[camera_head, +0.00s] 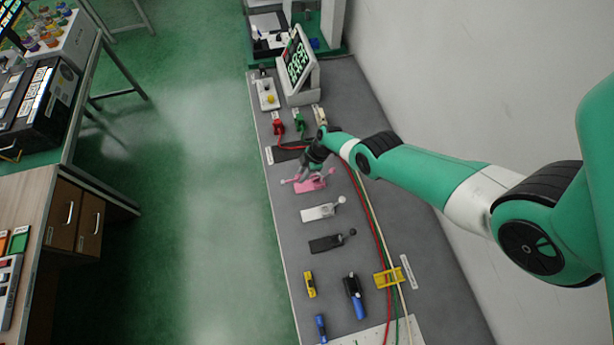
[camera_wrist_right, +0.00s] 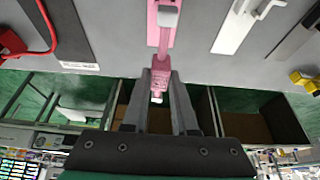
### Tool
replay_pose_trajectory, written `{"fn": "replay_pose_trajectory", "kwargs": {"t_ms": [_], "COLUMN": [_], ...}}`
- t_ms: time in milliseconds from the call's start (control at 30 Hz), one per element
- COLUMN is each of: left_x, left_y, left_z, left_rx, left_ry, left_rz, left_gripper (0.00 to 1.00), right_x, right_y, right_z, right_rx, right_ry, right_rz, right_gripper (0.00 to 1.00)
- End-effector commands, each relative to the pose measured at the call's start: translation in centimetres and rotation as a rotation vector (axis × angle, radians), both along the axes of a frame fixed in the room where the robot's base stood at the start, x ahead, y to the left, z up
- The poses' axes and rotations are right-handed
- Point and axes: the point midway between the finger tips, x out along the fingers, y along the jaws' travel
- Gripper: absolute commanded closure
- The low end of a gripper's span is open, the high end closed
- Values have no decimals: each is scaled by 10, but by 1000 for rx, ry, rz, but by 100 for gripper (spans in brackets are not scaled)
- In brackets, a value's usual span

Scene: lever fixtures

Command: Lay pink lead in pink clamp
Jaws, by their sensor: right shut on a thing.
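The pink clamp (camera_head: 312,185) lies on the grey bench, a flat pink base with a round-knobbed lever at its right end. It also shows at the top of the right wrist view (camera_wrist_right: 153,32), its pale lever end over it. My right gripper (camera_head: 309,165) is just above and beside the clamp. In the wrist view its fingers (camera_wrist_right: 162,80) are shut on a small pink piece with a pale tip, which looks like the pink lead (camera_wrist_right: 159,66). I cannot tell whether the lead touches the clamp. My left gripper is not in view.
The white clamp (camera_head: 319,211) and black clamp (camera_head: 327,243) lie nearer on the bench. Red (camera_head: 278,127) and green (camera_head: 299,123) fixtures stand beyond. Red and green cables run along the right side. A yellow holder (camera_head: 389,278) and several small tools lie in front.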

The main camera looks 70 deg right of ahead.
Motion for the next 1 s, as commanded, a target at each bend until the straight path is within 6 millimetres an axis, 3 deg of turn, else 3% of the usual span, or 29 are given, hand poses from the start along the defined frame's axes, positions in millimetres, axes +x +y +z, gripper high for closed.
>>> {"fn": "replay_pose_trajectory", "kwargs": {"t_ms": [200, 600, 1000], "left_x": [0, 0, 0], "left_y": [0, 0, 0], "left_z": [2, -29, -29], "left_rx": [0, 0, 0], "left_ry": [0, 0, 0], "left_rz": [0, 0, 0], "left_gripper": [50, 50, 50], "right_x": [-1, -1, -1], "right_y": [-1, 0, 0], "right_z": [1, -30, -30], "right_rx": [1, 2, 2], "right_ry": [0, 0, 0], "right_rz": [-2, -3, -3], "right_gripper": [100, 100, 100]}}
